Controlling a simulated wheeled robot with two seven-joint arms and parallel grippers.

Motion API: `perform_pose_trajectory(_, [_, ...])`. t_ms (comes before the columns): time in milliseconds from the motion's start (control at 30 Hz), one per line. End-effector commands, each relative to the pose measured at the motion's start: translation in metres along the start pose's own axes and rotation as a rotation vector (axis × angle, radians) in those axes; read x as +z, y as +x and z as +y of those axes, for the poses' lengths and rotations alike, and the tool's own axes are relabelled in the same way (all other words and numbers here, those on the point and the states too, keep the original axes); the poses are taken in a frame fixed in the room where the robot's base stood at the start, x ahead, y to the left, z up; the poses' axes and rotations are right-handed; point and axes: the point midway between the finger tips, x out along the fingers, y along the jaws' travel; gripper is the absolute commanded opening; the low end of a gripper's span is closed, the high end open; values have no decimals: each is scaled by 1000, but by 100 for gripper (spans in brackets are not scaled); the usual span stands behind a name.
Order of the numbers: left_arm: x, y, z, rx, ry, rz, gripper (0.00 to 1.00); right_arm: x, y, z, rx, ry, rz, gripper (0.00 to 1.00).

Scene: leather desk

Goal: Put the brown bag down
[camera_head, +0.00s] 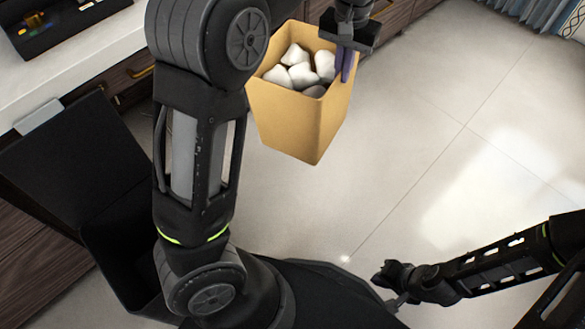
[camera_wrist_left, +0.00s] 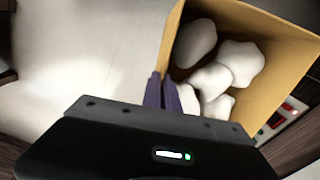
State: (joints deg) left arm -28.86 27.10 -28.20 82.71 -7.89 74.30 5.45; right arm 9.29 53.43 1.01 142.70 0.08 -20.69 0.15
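The brown bag (camera_head: 297,119) is an open-topped tan bag with several white crumpled lumps (camera_head: 297,68) inside. It hangs above the floor near the top middle of the head view, slightly tilted. My left gripper (camera_head: 345,64) is shut on the bag's right-hand rim, with its purple fingers on either side of the wall. In the left wrist view the bag (camera_wrist_left: 268,40) fills the upper right, and the gripper fingers (camera_wrist_left: 163,92) pinch its edge. The bag's left side is partly hidden by my left arm. My right gripper (camera_head: 388,278) is low at the right, away from the bag; its fingers are too small to read.
A white-topped desk (camera_head: 75,50) with wooden drawers stands at the upper left, holding a dark tray (camera_head: 55,25) of small items. Wooden drawers continue behind the bag. The pale tiled floor (camera_head: 440,150) is clear at the right. A blue curtain (camera_head: 540,12) hangs at the top right.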

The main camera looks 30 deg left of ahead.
Motion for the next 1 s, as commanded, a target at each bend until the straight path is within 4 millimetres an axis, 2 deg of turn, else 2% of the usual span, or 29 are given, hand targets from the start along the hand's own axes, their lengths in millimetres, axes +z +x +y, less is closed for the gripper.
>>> perform_pose_trajectory(567, [1, -2, -2, -1, -1, 2, 0, 0, -3, -1, 0, 0, -1, 0])
perform_pose_trajectory(833, [16, 0, -23, -15, -13, -2, 0, 1, -35, -14, -1, -2, -4, 0])
perform_pose_trajectory(1000, [39, 16, -45, -30, -6, -4, 0, 2, -63, -26, -3, -5, -8, 0])
